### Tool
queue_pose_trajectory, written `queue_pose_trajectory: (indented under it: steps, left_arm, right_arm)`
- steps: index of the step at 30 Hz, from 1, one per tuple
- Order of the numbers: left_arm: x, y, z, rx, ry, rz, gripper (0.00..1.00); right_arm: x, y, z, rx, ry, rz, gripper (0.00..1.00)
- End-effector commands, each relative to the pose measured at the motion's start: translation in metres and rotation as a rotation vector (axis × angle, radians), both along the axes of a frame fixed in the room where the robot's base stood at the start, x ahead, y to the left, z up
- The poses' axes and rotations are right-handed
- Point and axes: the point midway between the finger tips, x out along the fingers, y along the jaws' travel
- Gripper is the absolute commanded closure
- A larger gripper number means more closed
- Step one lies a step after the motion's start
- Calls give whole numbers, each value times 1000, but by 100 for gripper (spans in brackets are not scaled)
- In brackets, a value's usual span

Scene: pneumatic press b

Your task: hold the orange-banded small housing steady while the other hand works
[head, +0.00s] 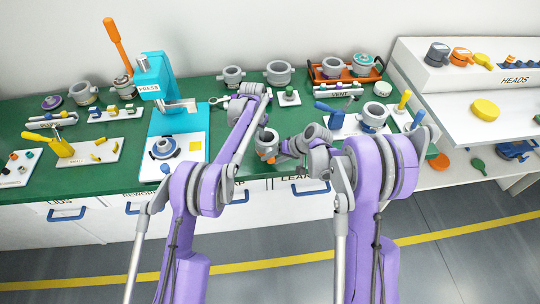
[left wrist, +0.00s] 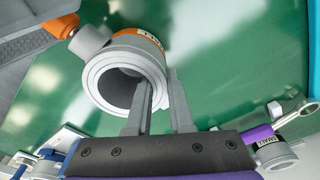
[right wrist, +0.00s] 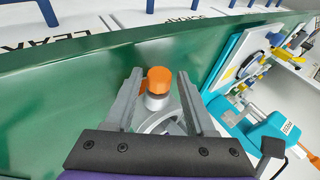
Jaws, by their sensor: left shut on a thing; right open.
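The small grey housing (head: 268,137) is just above or on the green bench near its front edge; I cannot tell which. The left wrist view shows its open bore and orange band (left wrist: 132,33). My left gripper (left wrist: 163,82) is shut on its wall, one finger inside the bore and one outside. An orange knob (right wrist: 159,79) sticks out of the housing's side on a short grey stem. My right gripper (right wrist: 160,88) is open, its fingers on either side of the knob with gaps visible. In the head view it comes from the right (head: 281,152).
The green bench (head: 222,140) is bare left of the housing. The blue press (head: 155,80) stands left. A blue-handled fixture (head: 328,110) stands right. Grey rings (head: 279,72) and an orange tray (head: 345,72) are behind. A ring spanner (left wrist: 300,113) lies nearby.

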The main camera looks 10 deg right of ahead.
Motion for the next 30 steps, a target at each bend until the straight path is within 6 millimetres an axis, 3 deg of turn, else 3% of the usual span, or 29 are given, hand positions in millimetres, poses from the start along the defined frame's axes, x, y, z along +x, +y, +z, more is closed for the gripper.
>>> queue_pose_trajectory:
  steps: [9,15,30]
  left_arm:
    - [0,-1,-1,-1,1,0,100]
    - [0,-1,-1,-1,1,0,100]
    - [0,-1,-1,-1,1,0,100]
  right_arm:
    - [-1,8,2,-379,-20,5,45]
    - [-1,8,1,-542,-25,2,45]
    - [0,6,1,-563,-25,-1,45]
